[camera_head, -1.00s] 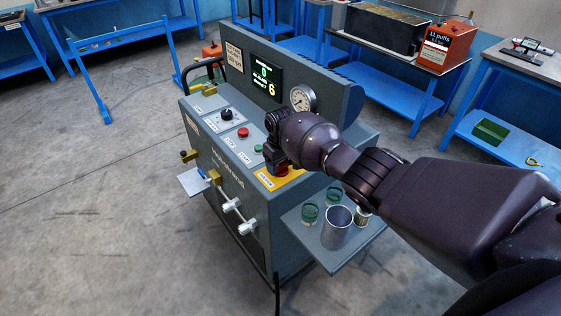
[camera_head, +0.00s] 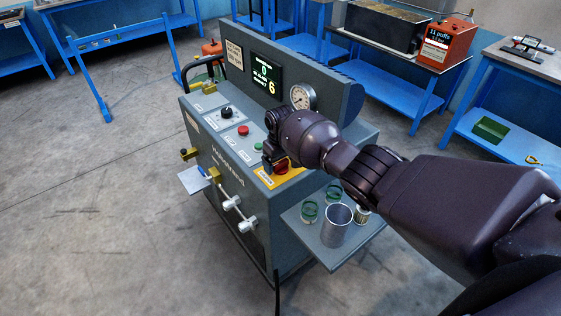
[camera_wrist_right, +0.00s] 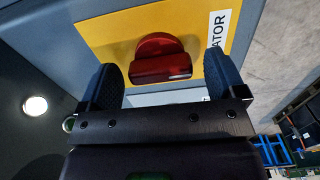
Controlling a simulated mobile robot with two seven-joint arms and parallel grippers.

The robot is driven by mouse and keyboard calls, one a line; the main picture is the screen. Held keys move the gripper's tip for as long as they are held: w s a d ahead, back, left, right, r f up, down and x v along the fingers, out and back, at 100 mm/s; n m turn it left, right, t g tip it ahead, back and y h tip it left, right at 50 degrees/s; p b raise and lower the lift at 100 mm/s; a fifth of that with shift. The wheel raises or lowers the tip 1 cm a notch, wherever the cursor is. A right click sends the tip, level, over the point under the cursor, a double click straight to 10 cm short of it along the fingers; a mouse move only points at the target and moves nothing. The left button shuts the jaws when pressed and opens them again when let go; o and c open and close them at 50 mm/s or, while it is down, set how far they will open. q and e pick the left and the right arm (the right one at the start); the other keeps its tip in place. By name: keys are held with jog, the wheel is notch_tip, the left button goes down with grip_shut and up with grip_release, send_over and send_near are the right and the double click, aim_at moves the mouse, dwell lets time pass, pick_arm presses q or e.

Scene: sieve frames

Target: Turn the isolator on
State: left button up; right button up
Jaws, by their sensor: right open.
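The isolator is a red rotary knob (camera_head: 282,166) on a yellow plate (camera_head: 265,179) at the right front of the grey machine's top panel. In the right wrist view the knob (camera_wrist_right: 162,66) shows a round base and a thick bar lying roughly level in the picture. My right gripper (camera_wrist_right: 160,80) is open, one finger to each side of the knob, with visible gaps and no clear contact. In the head view the right gripper (camera_head: 271,160) stands over the plate and partly hides the knob. My left gripper is not in view.
A green button (camera_head: 258,146), a red button (camera_head: 243,130) and a black dial (camera_head: 226,112) lie left of the isolator. A gauge (camera_head: 302,97) and a lit display (camera_head: 266,78) stand behind. A side shelf (camera_head: 318,250) carries a metal cup (camera_head: 336,225) and green-rimmed sieves.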

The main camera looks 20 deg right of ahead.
aim_at(281, 162)
notch_tip(281, 162, up, 11)
jog(key=p, duration=0.1)
jog(key=shift+p, duration=0.35)
jog(key=shift+f, duration=0.1)
dwell(0.4)
jog(key=w+a+r+n+t+y, duration=0.1)
jog(key=w+a+r+t+y, duration=0.1)
jog(key=w+a+r+t, duration=0.6)
jog(key=s+d+f+m+t, duration=0.1)
jog(key=s+d+f, duration=0.4)
jog(key=s, duration=1)
jog(key=s+d+f+m+t+h, duration=0.1)
jog(key=s+d+f, duration=0.4)
jog(key=s+f, duration=0.4)
jog(key=s+d+f+m+t+h+b, duration=0.1)
jog(key=s+d+f, duration=0.4)
jog(key=s, duration=1.6)
notch_tip(281, 162, down, 3)
jog(key=shift+s+d+f+m+t, duration=0.1)
jog(key=shift+s+d+m+t, duration=0.1)
jog(key=shift+s+m+t, duration=0.15)
